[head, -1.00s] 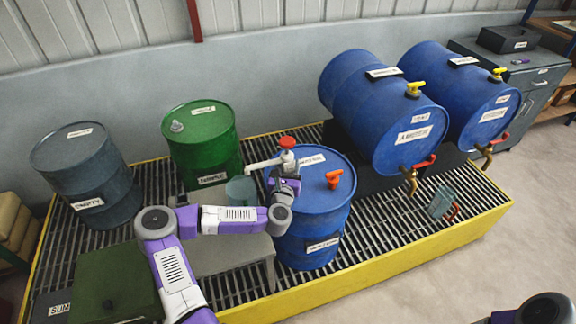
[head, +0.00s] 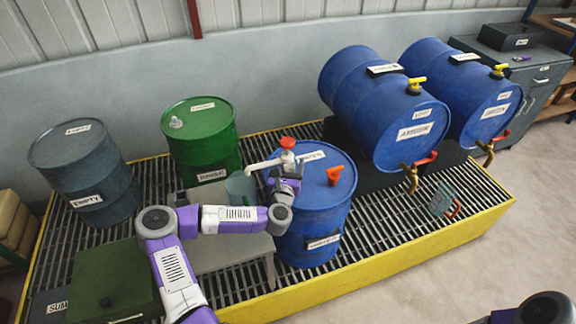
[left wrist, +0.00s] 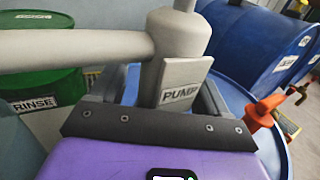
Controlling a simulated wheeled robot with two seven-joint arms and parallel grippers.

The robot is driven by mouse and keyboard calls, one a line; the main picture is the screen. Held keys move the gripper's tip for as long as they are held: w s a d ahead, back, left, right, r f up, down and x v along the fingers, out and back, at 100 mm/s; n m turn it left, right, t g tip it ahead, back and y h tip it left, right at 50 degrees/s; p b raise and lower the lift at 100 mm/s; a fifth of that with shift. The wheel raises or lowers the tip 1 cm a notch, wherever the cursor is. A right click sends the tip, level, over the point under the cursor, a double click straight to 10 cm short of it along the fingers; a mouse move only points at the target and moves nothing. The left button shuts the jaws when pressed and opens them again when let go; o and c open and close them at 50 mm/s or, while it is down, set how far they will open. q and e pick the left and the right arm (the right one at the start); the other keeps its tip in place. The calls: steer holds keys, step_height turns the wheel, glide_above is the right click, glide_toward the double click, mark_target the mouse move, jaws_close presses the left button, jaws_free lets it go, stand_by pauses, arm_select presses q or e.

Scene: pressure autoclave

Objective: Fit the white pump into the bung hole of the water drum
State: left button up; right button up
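The white pump (head: 266,165) has a red knob on top and a spout pointing left. It stands about upright over the back left part of the upright blue drum (head: 316,220). My left gripper (head: 286,186) is at the pump's body. In the left wrist view the gripper's fingers lie on both sides of the pump's block marked PUMP (left wrist: 181,82), shut on it. The pump's lower end and the bung hole are hidden, so I cannot tell whether the pump is in the hole. My right gripper is out of view.
An orange-red fitting (head: 334,175) stands on the drum's top, right of the pump. A grey-green cup (head: 240,187) sits under the spout on a grey stand. A green drum (head: 203,140) stands left, and two blue drums (head: 385,105) lie on their sides at right.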

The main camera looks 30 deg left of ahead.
arm_select(q)
steer(key=shift+s, duration=0.1)
steer(key=p+v, duration=0.1)
steer(key=v, duration=0.6)
steer(key=shift+s+d, duration=0.1)
steer(key=shift+s, duration=0.1)
stand_by(0.4)
